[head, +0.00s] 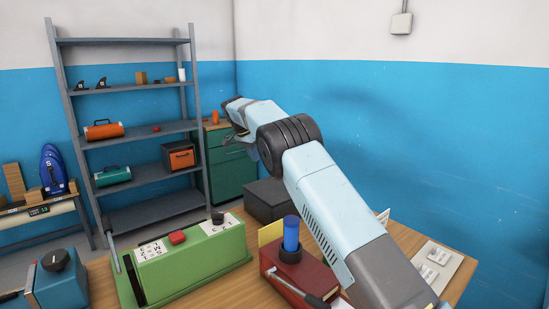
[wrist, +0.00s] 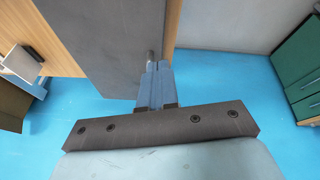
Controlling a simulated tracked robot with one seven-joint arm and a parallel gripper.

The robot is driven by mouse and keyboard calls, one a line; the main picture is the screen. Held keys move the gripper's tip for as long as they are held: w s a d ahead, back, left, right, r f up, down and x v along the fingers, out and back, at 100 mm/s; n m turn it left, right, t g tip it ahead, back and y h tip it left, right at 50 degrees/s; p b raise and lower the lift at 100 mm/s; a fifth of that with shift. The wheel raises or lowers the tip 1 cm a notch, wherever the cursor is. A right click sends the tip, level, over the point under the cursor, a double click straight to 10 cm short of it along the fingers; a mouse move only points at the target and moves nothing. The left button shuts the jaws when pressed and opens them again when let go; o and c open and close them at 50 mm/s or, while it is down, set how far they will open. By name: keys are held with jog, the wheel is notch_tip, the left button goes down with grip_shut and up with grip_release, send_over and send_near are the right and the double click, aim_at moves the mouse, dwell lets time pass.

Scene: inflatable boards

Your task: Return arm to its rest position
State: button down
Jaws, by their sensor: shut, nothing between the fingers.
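My arm reaches from the lower right of the head view up toward the back left, over the table. My gripper (wrist: 154,72) shows in the wrist view with its two fingers together and nothing between them. It points past the wooden edge and a grey panel, above the blue floor. In the head view the far end of the arm is at the upper middle, in front of the green cabinet, and the fingertips cannot be made out there.
A wooden table (head: 408,238) holds a green machine (head: 190,262), a red box (head: 283,276) with a blue cylinder (head: 291,233), and a blue device (head: 60,283). A grey shelf (head: 150,213) and a green cabinet (head: 232,176) stand behind. The air around the arm looks clear.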

jog(key=s+d+r+n+y, duration=0.1)
jog(key=s+d+r, duration=0.3)
jog(key=d+r, duration=0.35)
jog(key=s+d+r, duration=0.3)
jog(key=d+r, duration=0.3)
jog(key=d, duration=0.2)
jog(key=s+d+r+n+y, duration=0.1)
jog(key=s+d+r, duration=0.35)
jog(key=s, duration=0.25)
jog(key=s+d+r+n+y, duration=0.1)
jog(key=s+d+r, duration=0.2)
jog(key=s+d, duration=0.35)
jog(key=s+d+n+t, duration=0.1)
jog(key=s+d, duration=0.2)
jog(key=s, duration=0.7)
jog(key=s+d+n+t, duration=0.1)
jog(key=s+d, duration=0.3)
jog(key=s, duration=0.6)
jog(key=s+d+f+n, duration=0.1)
jog(key=s+f, duration=0.3)
jog(key=s, duration=0.5)
jog(key=s+d+f+n+t, duration=0.1)
jog(key=s+f, duration=0.4)
jog(key=s, duration=0.4)
jog(key=shift+s+d+f, duration=0.15)
jog(key=shift+d, duration=0.05)
